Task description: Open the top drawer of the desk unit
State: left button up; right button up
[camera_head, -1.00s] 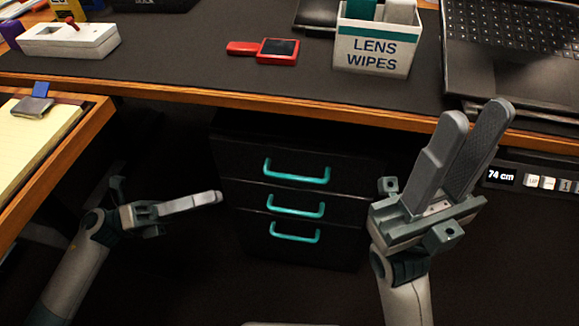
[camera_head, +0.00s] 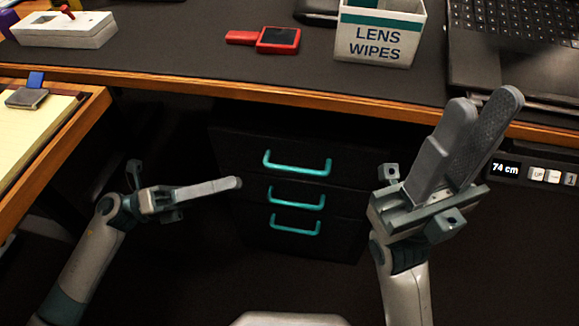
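The black desk unit (camera_head: 233,150) stands under the desk with several teal handles, one above another. The top drawer's handle (camera_head: 297,170) is a teal bar, and the drawer front looks flush with those below. My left gripper (camera_head: 238,183) is to the left of the unit, its fingers pointing right toward the middle handle (camera_head: 296,203), with a gap between. Its fingers overlap in this view, so their opening is unclear. My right gripper (camera_head: 498,97) is to the right of the unit, pointing up near the desk edge. Its fingers are close together with nothing visible between them.
The desk's wooden front edge (camera_head: 270,96) runs above the unit. On the desk are a lens wipes box (camera_head: 378,42), a red device (camera_head: 278,40), a laptop (camera_head: 510,45) and a white switch box (camera_head: 65,32). A height control panel (camera_head: 535,173) hangs at right. A side desk (camera_head: 95,108) is at left.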

aim_at(289, 167)
pick_arm(q)
jog(key=b+x, duration=0.1)
jog(key=x, duration=1.2)
jog(key=shift+d, duration=0.15)
grip_shut()
